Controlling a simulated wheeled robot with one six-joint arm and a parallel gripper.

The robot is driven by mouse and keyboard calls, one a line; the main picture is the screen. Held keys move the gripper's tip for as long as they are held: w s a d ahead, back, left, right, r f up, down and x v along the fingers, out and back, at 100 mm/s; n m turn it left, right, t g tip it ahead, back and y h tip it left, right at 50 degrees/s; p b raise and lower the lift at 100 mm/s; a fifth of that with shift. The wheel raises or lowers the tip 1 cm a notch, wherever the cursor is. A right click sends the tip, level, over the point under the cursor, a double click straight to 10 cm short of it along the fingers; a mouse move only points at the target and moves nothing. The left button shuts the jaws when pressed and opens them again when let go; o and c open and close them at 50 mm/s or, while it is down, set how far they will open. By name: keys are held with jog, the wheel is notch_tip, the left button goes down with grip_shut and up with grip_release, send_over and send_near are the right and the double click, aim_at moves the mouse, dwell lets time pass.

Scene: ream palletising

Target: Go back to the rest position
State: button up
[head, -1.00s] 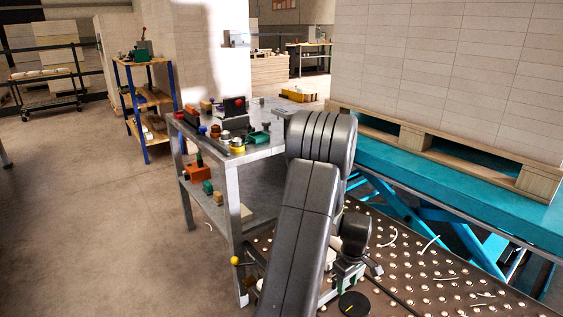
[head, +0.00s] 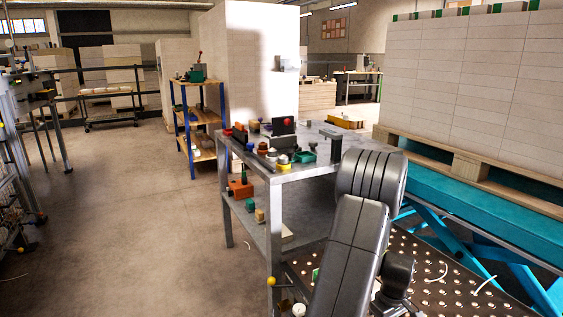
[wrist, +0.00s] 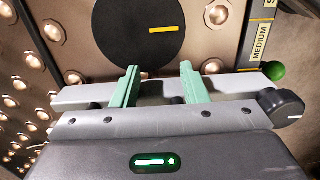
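My gripper (wrist: 158,85) shows in the wrist view with its two green fingers apart and nothing between them. It points toward a dark round disc (wrist: 140,25) with a yellow mark, which lies beyond the fingertips. In the head view my dark arm stands at the lower right, and the gripper itself is hidden or cut off there.
A grey metal table (head: 310,168) with tools and coloured parts stands left of my arm. A ball-studded plate (head: 440,285) lies beside the arm. A pallet (head: 440,155) of stacked reams (head: 470,85) sits on a blue lift table (head: 460,205). Open floor (head: 120,220) lies left.

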notch_tip(320, 180, up, 7)
jog(key=s+d+p, duration=0.1)
jog(key=s+p, duration=0.1)
jog(key=p, duration=0.3)
jog(key=f+b, duration=0.2)
jog(key=w+f+b, duration=0.1)
jog(key=f+b, duration=0.1)
jog(key=f, duration=0.1)
jog(key=w+a+f+b, duration=0.1)
jog(key=f+b, duration=0.1)
jog(key=f, duration=0.1)
jog(key=s+d, duration=0.2)
jog(key=s, duration=0.3)
jog(key=shift+s+d+r+b, duration=0.15)
jog(key=shift+d+r+b, duration=0.05)
jog(key=shift+d+b, duration=0.2)
jog(key=r+p, duration=0.1)
jog(key=r, duration=0.1)
jog(key=r+p, duration=0.1)
jog(key=shift+s+d+r+p, duration=0.1)
jog(key=shift+s+r+p, duration=0.2)
jog(key=shift+r, duration=0.1)
jog(key=shift+r+p, duration=0.5)
jog(key=shift+r, duration=0.25)
